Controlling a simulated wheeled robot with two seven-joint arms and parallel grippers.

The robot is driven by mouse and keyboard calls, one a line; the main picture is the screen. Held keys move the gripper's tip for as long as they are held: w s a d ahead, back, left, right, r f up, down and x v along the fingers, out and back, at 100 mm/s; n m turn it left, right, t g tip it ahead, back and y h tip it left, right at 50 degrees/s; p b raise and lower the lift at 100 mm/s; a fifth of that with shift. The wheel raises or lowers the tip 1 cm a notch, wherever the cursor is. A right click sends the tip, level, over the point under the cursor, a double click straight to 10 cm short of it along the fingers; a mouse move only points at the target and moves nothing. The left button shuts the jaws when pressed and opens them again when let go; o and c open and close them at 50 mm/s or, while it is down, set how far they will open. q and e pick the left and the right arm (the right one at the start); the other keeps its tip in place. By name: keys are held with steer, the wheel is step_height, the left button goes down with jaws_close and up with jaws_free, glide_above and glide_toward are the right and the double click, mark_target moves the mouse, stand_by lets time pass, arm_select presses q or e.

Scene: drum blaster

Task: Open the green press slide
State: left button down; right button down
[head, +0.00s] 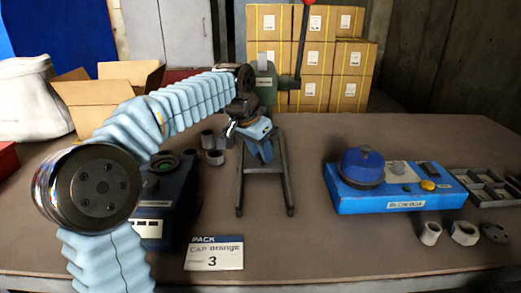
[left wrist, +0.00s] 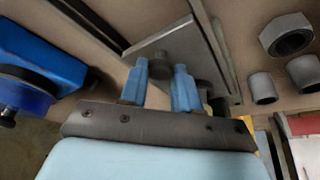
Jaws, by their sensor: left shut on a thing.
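The green press (head: 266,88) stands at the back middle of the table, with a red-knobbed lever (head: 300,45) rising from it. Two dark rails (head: 285,180) run from it towards me. My left gripper (head: 262,148) is over these rails and hides part of the press front. In the left wrist view, a grey slide plate (left wrist: 185,45) lies between the rails with a round knob (left wrist: 160,66) on it. The blue fingers of my left gripper (left wrist: 159,90) are shut on this knob. My right gripper is not in view.
A dark blue box (head: 176,195) stands left of the rails, with sleeves (head: 214,157) beside it. A card (head: 214,253) lies in front. A blue device (head: 395,199), loose nuts (head: 464,233) and a compartment tray (head: 490,187) are at right. The table between rails and device is clear.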

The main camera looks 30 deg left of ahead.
arm_select(q)
steer(key=s+d+b, duration=0.1)
steer(key=s+d, duration=0.1)
steer(key=s, duration=0.1)
steer(key=s+d+b, duration=0.1)
steer(key=shift+s+f+b, duration=0.25)
steer(key=shift+s+b, duration=0.05)
steer(key=shift+b, duration=0.05)
steer(key=s+d, duration=0.1)
steer(key=s, duration=0.1)
steer(key=s+d+b, duration=0.1)
steer(key=s, duration=0.1)
steer(key=s+d+b, duration=0.1)
steer(key=s+d, duration=0.1)
steer(key=shift+s+r, duration=0.25)
steer(key=shift+s, duration=0.15)
steer(key=shift+s+d, duration=0.3)
steer(key=shift+s, duration=0.1)
steer(key=c, duration=0.8)
jaws_free()
steer(key=p+v, duration=0.3)
steer(key=v, duration=1.1)
steer(key=shift+f, duration=0.1)
